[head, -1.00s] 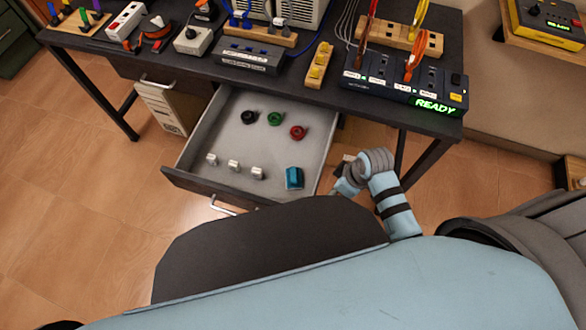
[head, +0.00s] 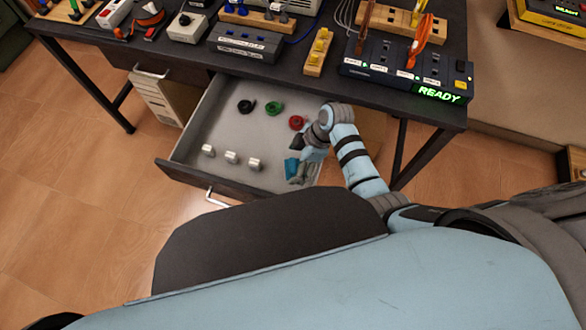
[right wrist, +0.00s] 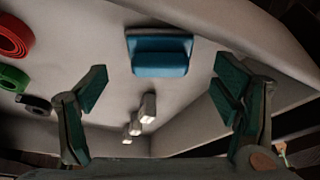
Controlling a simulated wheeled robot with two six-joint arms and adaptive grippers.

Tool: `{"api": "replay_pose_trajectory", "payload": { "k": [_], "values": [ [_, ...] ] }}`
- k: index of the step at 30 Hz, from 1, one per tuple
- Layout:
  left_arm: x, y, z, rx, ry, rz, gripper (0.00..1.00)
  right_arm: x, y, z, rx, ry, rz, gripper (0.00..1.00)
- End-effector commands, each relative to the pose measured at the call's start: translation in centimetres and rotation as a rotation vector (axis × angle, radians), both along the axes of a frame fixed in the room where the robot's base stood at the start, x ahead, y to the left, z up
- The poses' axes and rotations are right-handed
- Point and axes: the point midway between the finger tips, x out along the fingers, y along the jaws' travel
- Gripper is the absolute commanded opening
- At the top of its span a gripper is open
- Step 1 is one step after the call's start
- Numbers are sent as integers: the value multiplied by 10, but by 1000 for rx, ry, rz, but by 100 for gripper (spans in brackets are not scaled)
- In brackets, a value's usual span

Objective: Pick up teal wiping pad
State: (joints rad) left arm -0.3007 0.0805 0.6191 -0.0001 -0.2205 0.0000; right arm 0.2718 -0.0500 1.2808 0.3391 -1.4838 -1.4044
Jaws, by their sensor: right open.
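The teal wiping pad (head: 291,167) lies in the open drawer near its front right corner, partly hidden behind my right gripper in the head view. In the right wrist view the pad (right wrist: 160,55) shows whole, at the upper middle, beyond the fingertips and between their lines. My right gripper (head: 300,172) is over the drawer's right side. Its two fingers (right wrist: 162,85) are spread wide, with nothing between them. My left gripper is not in view.
The drawer (head: 215,120) also holds a black coil (head: 246,107), a green coil (head: 274,109), a red coil (head: 297,122) and several small white blocks (head: 231,157). The drawer's walls stand close around the pad. The desk (head: 300,85) overhangs behind, with a power panel (head: 400,75) reading READY.

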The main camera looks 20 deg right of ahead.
Motion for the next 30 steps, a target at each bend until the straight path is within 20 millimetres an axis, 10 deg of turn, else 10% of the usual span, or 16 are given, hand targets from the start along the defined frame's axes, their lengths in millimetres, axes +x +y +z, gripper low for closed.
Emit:
{"api": "replay_pose_trajectory", "payload": {
  "k": [10,21,30],
  "values": [
    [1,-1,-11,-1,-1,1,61,2,9,-23,-1,-1,0,82],
    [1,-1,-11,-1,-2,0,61,2,9,-23,0,-1,-1,26],
    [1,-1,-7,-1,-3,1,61,2,9,-15,0,-2,-2,26]
  ]
}}
